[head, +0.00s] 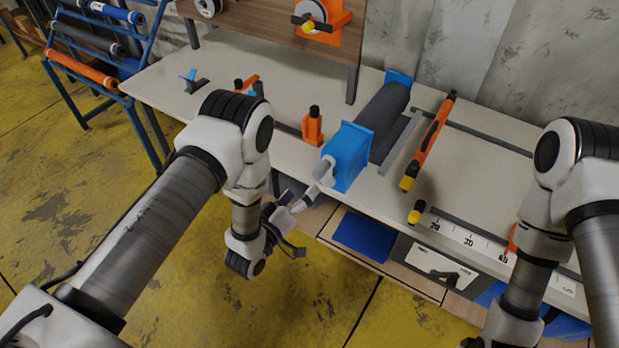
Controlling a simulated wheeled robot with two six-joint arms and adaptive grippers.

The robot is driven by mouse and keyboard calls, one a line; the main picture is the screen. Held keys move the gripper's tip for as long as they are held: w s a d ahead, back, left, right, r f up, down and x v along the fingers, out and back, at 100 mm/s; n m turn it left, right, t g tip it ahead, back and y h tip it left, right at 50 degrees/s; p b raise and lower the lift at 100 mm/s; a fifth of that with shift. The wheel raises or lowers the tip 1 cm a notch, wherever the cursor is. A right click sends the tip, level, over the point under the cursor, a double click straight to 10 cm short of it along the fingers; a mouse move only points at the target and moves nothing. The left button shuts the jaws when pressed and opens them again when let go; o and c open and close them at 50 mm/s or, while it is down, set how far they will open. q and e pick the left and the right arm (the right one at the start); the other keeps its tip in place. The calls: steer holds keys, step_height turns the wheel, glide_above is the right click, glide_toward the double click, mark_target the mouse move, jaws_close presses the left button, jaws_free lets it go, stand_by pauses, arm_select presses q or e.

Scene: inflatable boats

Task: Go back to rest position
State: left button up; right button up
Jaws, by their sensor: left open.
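My left arm comes in from the left and bends down in front of the workbench. Its gripper (297,228) is open, near the bench's front edge and close to the grey crank handle (314,191) of the blue roller stand. I cannot tell whether a finger touches the handle. Nothing is clearly held. My right arm reaches down at the right edge of the picture, over the front of the bench. Its gripper is below the frame.
The workbench (290,75) carries a dark roll (385,115) in blue holders (347,155), an orange-black tool (430,140), an orange block (312,127) and a ruler (470,240). Drawers (375,262) lie under its front edge. A blue rack (140,120) stands left. Yellow floor (50,200) is open.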

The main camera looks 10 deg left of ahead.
arm_select(q)
steer(key=shift+s+a, duration=0.25)
steer(key=shift+s, duration=0.25)
steer(key=s+a+f+g+y+b, duration=0.2)
steer(key=s+a+f+g+b, duration=0.15)
steer(key=f, duration=0.25)
steer(key=s+a+f+g+y+b, duration=0.2)
steer(key=s+a+f+b, duration=0.15)
steer(key=f, duration=0.35)
steer(key=s+a+f+m+g+y, duration=0.1)
steer(key=s+a+f+m+g, duration=0.1)
steer(key=s+g, duration=0.4)
steer(key=s+a+f+m+g+y, duration=0.1)
steer(key=s+g, duration=0.4)
steer(key=s, duration=1.1)
step_height(320, 180, down, 3)
steer(key=shift+s+a+r+m+g, duration=0.15)
steer(key=shift+s+a+m+g, duration=0.3)
steer(key=shift+m, duration=0.35)
steer(key=shift+w, duration=0.1)
